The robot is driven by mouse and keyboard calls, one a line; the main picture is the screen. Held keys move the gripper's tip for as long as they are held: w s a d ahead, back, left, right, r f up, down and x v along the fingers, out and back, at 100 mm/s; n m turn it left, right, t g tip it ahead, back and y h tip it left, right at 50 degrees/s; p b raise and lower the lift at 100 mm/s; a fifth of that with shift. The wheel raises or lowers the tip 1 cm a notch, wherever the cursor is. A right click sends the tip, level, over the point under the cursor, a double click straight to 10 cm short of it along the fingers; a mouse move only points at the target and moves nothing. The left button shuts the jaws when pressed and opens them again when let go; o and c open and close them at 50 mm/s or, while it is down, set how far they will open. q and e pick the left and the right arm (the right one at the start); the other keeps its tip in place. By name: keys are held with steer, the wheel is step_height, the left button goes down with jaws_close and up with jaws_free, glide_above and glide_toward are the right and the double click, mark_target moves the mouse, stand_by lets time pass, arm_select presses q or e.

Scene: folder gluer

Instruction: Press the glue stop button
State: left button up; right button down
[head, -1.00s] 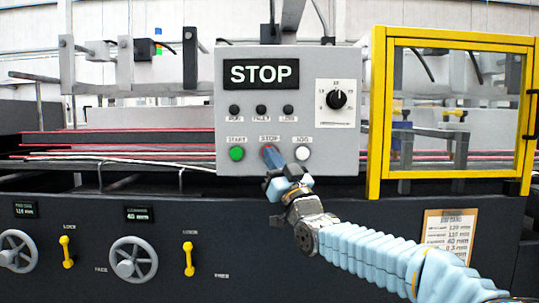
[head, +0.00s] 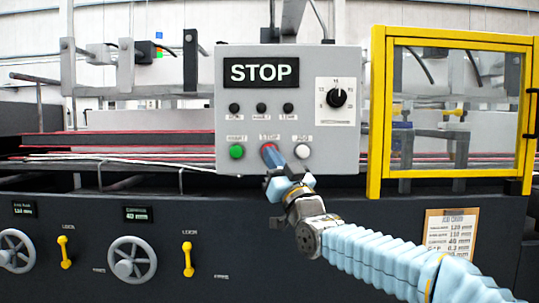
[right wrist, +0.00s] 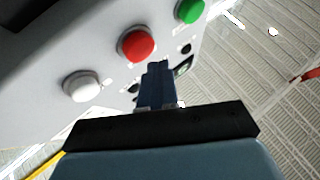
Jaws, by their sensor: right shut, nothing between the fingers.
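The grey control panel (head: 228,115) faces me, with a red stop button under the STOP label. In the head view my right gripper (head: 271,156) covers most of that button. The red button (right wrist: 136,44) shows clearly in the right wrist view, between the white and green ones. My right gripper, seen there too (right wrist: 157,68), is shut and empty. Its fingertips are close to the red button; I cannot tell whether they touch it. My left gripper is not in view.
A green start button (head: 237,152) and a white jog button (head: 302,152) flank the red one. A black dial (head: 337,98) and a display reading STOP (head: 261,73) are above. A yellow-framed guard (head: 377,110) stands right of the panel.

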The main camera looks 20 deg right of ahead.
steer(key=s+b, duration=0.2)
steer(key=s+a+b, duration=0.1)
steer(key=s, duration=0.1)
steer(key=shift+s+a+b, duration=0.2)
steer(key=shift+s+b, duration=0.2)
stand_by(0.4)
